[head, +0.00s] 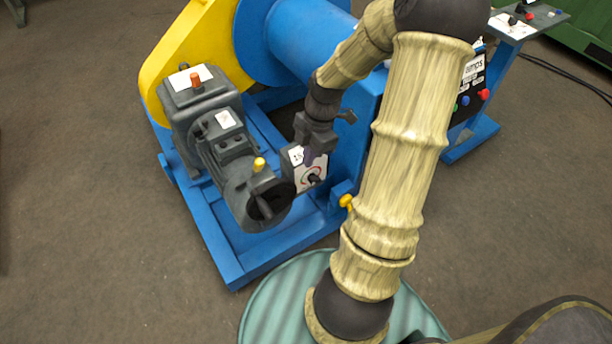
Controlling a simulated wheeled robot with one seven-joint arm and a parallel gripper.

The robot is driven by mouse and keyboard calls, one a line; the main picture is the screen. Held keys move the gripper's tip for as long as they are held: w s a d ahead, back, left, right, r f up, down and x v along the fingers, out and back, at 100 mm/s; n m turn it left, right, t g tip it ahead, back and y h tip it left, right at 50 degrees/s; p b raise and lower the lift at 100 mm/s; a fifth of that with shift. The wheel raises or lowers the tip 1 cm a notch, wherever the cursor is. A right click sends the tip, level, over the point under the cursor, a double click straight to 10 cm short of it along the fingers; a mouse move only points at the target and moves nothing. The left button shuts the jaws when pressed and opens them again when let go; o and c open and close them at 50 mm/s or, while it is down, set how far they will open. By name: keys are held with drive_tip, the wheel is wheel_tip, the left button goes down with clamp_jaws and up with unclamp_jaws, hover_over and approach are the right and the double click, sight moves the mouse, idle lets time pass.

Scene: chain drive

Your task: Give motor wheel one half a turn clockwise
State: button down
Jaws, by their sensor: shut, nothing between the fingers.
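The grey motor (222,140) lies along the blue frame. Its round dark end (268,208) faces the front, and I take this to be the motor wheel. A yellow knob (259,163) stands up near that end; I cannot tell whether it belongs to the wheel. My gripper (311,157) is shut and empty, pointing down just right of the motor end, apart from it in the picture. It is over or in front of a small switch box (306,182) with a black rotary knob and a partly hidden label. I cannot tell whether it touches the box.
A yellow guard (160,62) and a blue drum (300,35) stand behind the motor. An orange-topped cap (196,80) sits on the gearbox. My arm hides part of a panel with coloured buttons (483,95). The floor (90,240) at left is clear.

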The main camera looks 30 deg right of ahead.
drive_tip(key=d+b+x, duration=0.1)
drive_tip(key=b+x, duration=0.3)
drive_tip(key=x, duration=0.9)
drive_tip(key=shift+d+f+b, duration=0.2)
drive_tip(key=shift+f+b, duration=0.1)
drive_tip(key=shift+f, duration=0.05)
idle(1.0)
drive_tip(key=p+v, duration=0.5)
drive_tip(key=v, duration=1.2)
drive_tip(key=shift+r+p, duration=0.2)
drive_tip(key=shift+p, duration=0.1)
drive_tip(key=shift+w, duration=0.1)
